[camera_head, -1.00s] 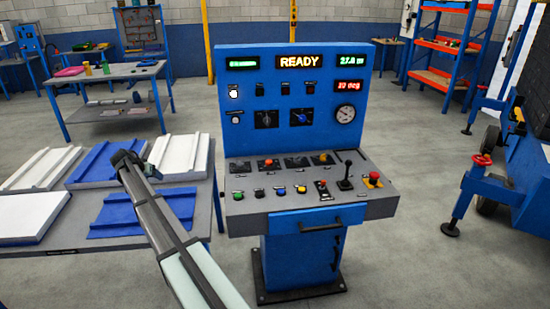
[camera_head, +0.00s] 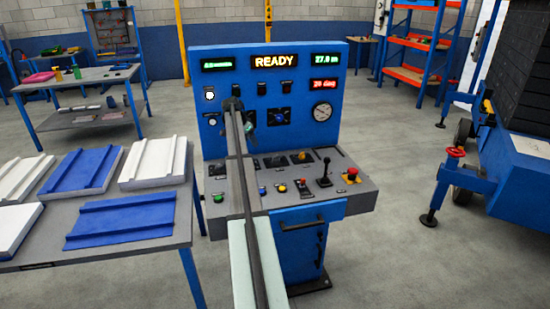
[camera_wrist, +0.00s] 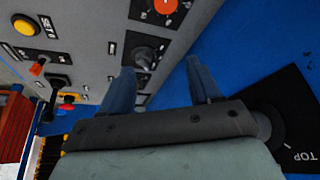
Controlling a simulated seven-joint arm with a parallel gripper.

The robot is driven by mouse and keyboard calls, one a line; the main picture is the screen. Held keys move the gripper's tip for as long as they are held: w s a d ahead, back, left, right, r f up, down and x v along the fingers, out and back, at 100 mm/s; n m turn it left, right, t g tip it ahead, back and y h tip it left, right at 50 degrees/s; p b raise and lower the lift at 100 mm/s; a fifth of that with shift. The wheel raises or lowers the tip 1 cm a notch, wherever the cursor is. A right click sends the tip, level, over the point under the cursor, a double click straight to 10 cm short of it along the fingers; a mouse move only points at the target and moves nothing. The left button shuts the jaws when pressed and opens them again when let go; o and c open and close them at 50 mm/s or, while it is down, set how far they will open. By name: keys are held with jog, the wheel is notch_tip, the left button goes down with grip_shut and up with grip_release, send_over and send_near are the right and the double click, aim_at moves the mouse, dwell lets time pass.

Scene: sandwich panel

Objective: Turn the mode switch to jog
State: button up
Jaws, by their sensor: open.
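The blue control panel (camera_head: 225,72) stands upright above a sloping grey console (camera_head: 335,178). A rotary switch with a blue knob (camera_head: 279,116) sits on a black plate on the upright panel. My arm hides part of the plate to its left. No mode or jog label is legible. My gripper (camera_head: 243,118) is in front of the upright panel, left of the blue knob. In the wrist view its two fingers (camera_wrist: 160,85) are apart with nothing held. A dark knob (camera_wrist: 145,58) on the console shows beyond them. A round dial (camera_wrist: 268,125) on a plate marked TOP is partly hidden behind my gripper.
The console carries several buttons, a black joystick (camera_head: 324,170) and a red mushroom button (camera_head: 352,174). A table with white and blue panels (camera_head: 122,217) stands at left. A blue machine with a red handwheel (camera_head: 455,152) stands at right. Open floor lies between.

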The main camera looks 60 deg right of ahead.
jog(key=m, duration=0.1)
send_near(276, 159)
jog(key=shift+y, duration=0.3)
jog(key=x, duration=0.6)
jog(key=d+x, duration=0.1)
jog(key=x, duration=0.2)
jog(key=shift+w+d+r, duration=0.1)
jog(key=shift+w+r, duration=0.05)
jog(key=shift+w, duration=0.2)
jog(key=shift+c, duration=0.3)
jog(key=c, duration=1)
jog(key=shift+o, duration=0.2)
